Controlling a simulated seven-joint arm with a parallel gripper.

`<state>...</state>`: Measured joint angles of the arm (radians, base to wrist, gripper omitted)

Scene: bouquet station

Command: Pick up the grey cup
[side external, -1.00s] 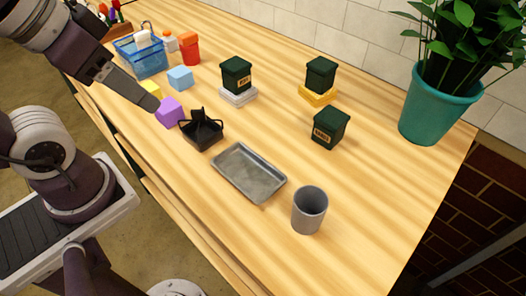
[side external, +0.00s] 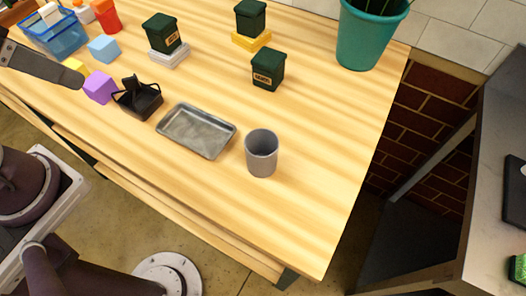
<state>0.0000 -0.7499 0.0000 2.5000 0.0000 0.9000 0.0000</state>
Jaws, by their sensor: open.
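The grey cup (side external: 261,154) stands upright and looks empty on the wooden table (side external: 300,215), towards its right end. It is just right of a grey metal tray (side external: 196,131), apart from it. My gripper (side external: 72,74) is at the upper left, above the table near the yellow and purple blocks, far to the left of the cup. It is open, and nothing shows held in it. Only the end of it is in view.
Dark green bins (side external: 267,70) and a teal plant pot (side external: 368,38) stand at the back. The table right of the cup is clear.

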